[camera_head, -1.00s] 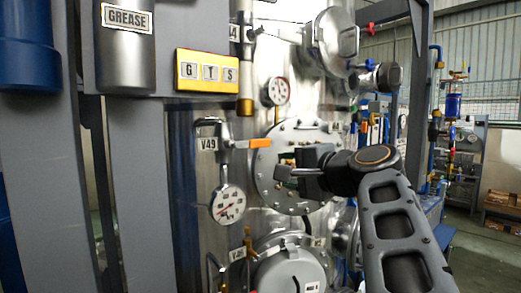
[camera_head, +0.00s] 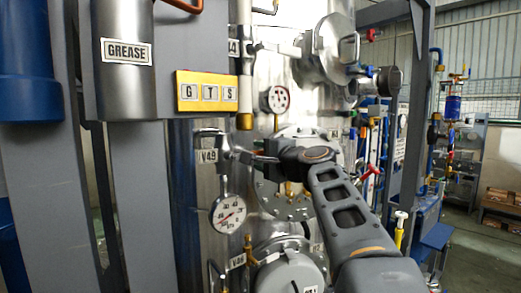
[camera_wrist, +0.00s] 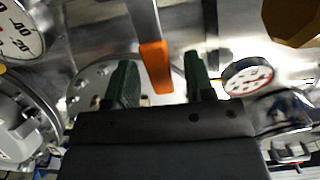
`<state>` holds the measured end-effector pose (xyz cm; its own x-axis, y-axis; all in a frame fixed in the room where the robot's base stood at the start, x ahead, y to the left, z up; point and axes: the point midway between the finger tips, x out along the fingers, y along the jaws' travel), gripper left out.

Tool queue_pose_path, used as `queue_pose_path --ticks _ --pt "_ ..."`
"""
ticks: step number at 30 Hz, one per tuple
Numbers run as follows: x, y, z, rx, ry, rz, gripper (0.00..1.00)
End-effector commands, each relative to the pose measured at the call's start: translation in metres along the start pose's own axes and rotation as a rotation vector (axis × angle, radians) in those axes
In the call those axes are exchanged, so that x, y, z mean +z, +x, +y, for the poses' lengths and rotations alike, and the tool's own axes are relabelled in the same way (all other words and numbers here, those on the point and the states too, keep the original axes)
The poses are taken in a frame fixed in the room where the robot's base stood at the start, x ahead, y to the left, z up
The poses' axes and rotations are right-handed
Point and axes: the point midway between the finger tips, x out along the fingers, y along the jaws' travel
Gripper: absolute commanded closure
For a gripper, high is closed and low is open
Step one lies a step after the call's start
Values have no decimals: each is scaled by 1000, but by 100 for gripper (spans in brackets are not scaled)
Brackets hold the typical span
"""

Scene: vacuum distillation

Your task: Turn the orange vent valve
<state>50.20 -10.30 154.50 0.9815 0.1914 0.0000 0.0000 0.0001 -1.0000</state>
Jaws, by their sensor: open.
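The orange vent valve handle (camera_wrist: 157,66) shows in the wrist view as an orange tip on a grey metal lever. It lies between the two green fingers of my gripper (camera_wrist: 160,80), with a visible gap on each side. In the head view my gripper (camera_head: 255,157) is at the metal valve body (camera_head: 212,143) beside the V49 label (camera_head: 208,156). There the orange part is hidden behind my gripper. My gripper is open and holds nothing.
A pressure gauge (camera_head: 228,213) hangs below the valve, and a second gauge (camera_head: 275,99) is above right. A round bolted flange (camera_head: 290,205) is behind my arm. A yellow G T S box (camera_head: 207,92) and a GREASE cylinder (camera_head: 126,50) are at upper left.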

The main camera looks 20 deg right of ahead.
Motion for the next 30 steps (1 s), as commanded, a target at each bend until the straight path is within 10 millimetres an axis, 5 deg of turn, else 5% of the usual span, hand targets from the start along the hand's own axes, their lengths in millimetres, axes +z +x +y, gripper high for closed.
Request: queue_pose_path --ticks 14,30 --pt "0 10 0 0 0 0 51" --pt "0 9 0 0 0 0 100"
